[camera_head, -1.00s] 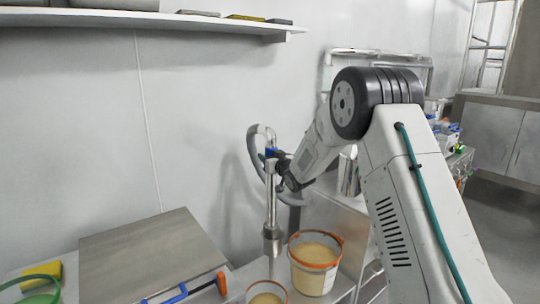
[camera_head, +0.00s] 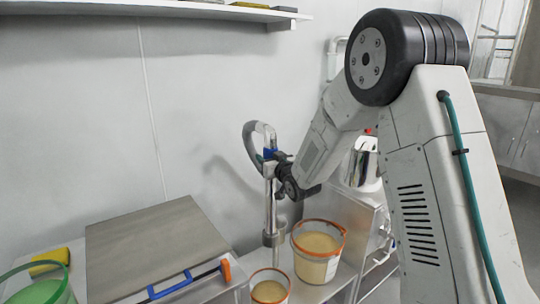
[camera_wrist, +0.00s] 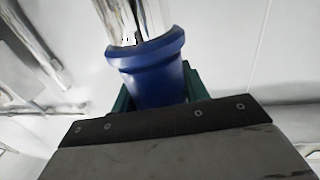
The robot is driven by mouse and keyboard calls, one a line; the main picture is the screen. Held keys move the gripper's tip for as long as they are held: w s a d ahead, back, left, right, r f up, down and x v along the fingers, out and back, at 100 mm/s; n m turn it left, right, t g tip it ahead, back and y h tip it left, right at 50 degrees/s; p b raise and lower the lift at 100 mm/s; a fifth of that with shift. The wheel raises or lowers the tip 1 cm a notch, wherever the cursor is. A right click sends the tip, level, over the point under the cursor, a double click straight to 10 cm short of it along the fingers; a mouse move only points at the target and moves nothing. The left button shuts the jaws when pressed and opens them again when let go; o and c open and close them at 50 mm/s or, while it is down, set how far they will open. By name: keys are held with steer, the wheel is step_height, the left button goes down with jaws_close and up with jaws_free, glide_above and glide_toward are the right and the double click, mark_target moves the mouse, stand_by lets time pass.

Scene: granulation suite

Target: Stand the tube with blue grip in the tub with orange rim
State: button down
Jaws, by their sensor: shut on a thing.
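The tube with blue grip (camera_head: 270,205) hangs upright in the head view, its metal shaft pointing down and a hose looping from its top. My gripper (camera_head: 272,160) is shut on its blue grip, which fills the middle of the wrist view (camera_wrist: 152,75). The tub with orange rim (camera_head: 316,262) stands to the right of the tube's lower end and holds a tan material. The tube's wide lower end appears beside the tub's left side, outside its rim; the depth between them is hard to tell.
A smaller orange-rimmed tub (camera_head: 269,291) stands in front. A flat metal box (camera_head: 155,245) lies left, with a blue-and-orange tool (camera_head: 190,282) by its front edge. A green-rimmed tub (camera_head: 40,290) and yellow sponge (camera_head: 48,262) are far left. A shelf (camera_head: 150,15) hangs above.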

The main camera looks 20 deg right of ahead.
mark_target(267, 236)
steer(key=s+a, duration=0.2)
steer(key=s, duration=0.2)
step_height(267, 236, down, 29)
steer(key=shift+f, duration=0.2)
stand_by(1.7)
steer(key=c, duration=0.7)
jaws_free()
steer(key=shift+o, duration=0.2)
steer(key=shift+s, duration=0.1)
steer(key=s+d, duration=0.1)
steer(key=s, duration=0.6)
steer(key=shift+s+d, duration=0.15)
steer(key=shift+s, duration=0.15)
